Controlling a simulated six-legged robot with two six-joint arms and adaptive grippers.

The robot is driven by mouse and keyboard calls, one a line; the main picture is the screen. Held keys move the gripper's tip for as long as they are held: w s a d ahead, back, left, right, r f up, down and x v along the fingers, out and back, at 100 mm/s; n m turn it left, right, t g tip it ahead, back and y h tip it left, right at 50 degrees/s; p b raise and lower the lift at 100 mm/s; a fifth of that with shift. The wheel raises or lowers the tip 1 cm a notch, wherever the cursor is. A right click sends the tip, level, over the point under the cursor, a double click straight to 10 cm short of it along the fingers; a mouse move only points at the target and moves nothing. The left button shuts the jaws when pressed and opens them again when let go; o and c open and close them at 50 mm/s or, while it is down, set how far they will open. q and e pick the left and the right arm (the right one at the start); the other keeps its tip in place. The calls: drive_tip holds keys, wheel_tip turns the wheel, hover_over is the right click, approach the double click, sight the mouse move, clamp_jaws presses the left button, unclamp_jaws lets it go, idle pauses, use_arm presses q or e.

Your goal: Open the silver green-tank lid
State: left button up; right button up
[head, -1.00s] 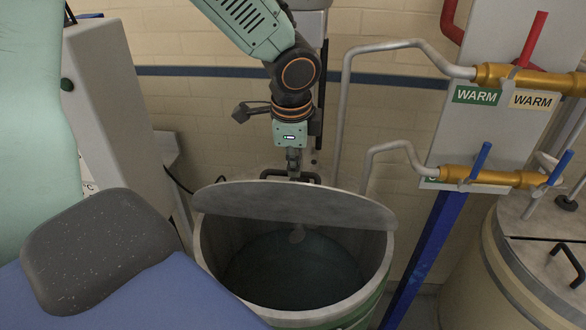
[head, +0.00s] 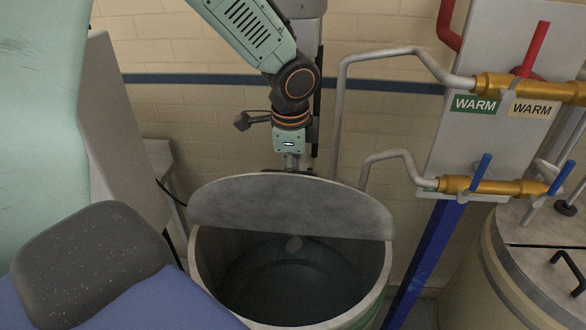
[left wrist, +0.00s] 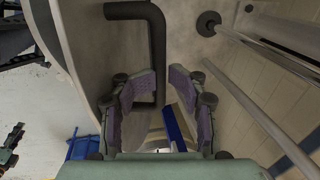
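The silver half-lid (head: 290,207) of the green tank (head: 360,312) stands raised, its plain face toward me in the head view, leaving the front of the tank open. My left gripper (head: 291,163) is behind the lid's upper edge, its fingertips mostly hidden there. In the left wrist view, the lid's black handle (left wrist: 157,45) is a bent bar passing between the fingertips of my left gripper (left wrist: 161,72). The fingers close in on both sides of the bar, and they look shut on it. My right gripper is not in view.
Grey pipes (head: 341,110) rise behind the tank to brass valves (head: 490,187) with blue handles, beside a blue post (head: 425,255). A second lidded tank (head: 510,285) stands at the right. A brick wall (head: 390,130) is close behind.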

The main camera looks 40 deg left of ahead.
use_arm(q)
drive_tip(key=shift+a, duration=0.15)
drive_tip(key=w+a+r+p, duration=0.1)
drive_tip(key=w+a+r, duration=0.3)
drive_tip(key=w, duration=0.3)
idle(1.1)
drive_tip(key=shift+a, duration=0.1)
wheel_tip(320, 180, up, 7)
drive_tip(key=s, duration=0.1)
drive_tip(key=shift+d+r, duration=0.2)
drive_tip(key=shift+d, duration=0.2)
drive_tip(key=shift+s, duration=0.2)
idle(0.5)
